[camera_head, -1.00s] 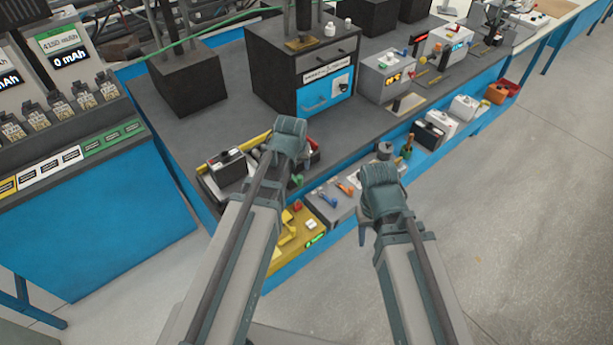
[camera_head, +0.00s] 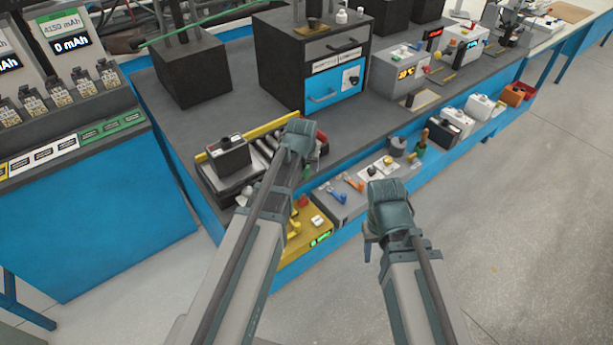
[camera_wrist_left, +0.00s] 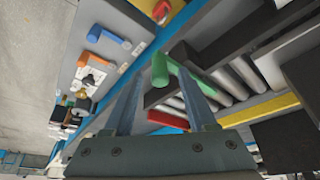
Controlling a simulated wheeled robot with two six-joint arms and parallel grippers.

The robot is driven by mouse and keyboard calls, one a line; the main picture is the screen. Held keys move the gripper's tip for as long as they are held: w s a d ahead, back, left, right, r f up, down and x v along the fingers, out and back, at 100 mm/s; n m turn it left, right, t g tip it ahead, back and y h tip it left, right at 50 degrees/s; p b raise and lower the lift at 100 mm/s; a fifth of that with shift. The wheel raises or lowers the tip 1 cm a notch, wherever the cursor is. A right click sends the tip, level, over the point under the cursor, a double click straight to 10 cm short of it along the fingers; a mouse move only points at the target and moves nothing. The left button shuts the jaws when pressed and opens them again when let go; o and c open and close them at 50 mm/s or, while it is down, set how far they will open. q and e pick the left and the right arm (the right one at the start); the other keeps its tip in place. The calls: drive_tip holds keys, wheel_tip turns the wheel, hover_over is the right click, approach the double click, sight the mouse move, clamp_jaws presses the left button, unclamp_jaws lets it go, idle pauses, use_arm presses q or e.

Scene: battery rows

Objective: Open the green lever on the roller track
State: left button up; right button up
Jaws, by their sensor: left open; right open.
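The roller track (camera_head: 265,146), with grey rollers and a yellow side rail, sits at the bench's front edge in the head view. A black battery box (camera_head: 228,156) stands at its left end. The green lever (camera_wrist_left: 160,71) shows in the left wrist view beside the rollers (camera_wrist_left: 233,80). My left gripper (camera_head: 299,138) is above the track's right end; its fingers are open, and the lever's upright end appears between them. I cannot tell whether they touch it. In the head view my left gripper largely hides the lever. My right gripper (camera_head: 388,208) is open and empty in front of the bench.
A grey panel (camera_head: 345,203) with blue and orange levers and a yellow box (camera_head: 308,240) are on the lower front ledge. A red bar (camera_wrist_left: 168,119) lies close to the left fingers. A dark cabinet (camera_head: 285,65) stands behind the track.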

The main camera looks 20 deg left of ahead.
use_arm(q)
drive_tip(key=shift+w+f+b, duration=0.25)
drive_tip(key=shift+f+b, duration=0.05)
drive_tip(key=shift+f, duration=0.3)
clamp_jaws()
idle(1.1)
